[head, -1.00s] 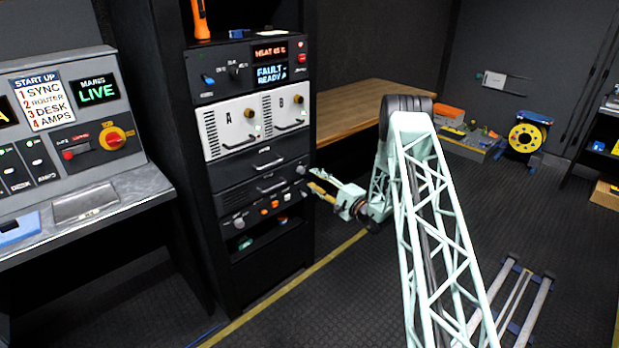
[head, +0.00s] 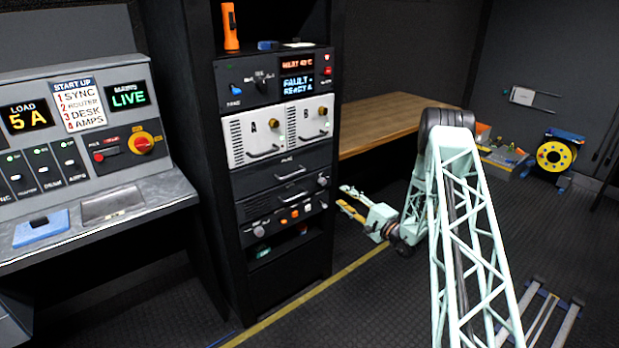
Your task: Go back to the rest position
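My gripper (head: 349,202) is at the end of my pale green lattice arm (head: 465,215), low and just right of the equipment rack (head: 287,235). It points left towards the rack's lower front corner. Its two fingers, one pale and one yellowish, look spread apart, and I see nothing between them. The gripper is small in this view, so whether it touches the rack is hard to tell; a narrow gap seems to show.
The rack holds amplifier modules A (head: 250,137) and B (head: 311,119). A control desk (head: 110,205) stands left, a wooden worktop (head: 385,120) behind my arm. A yellow cable reel (head: 555,155) and metal rails (head: 540,315) are on the right. Floor between is clear.

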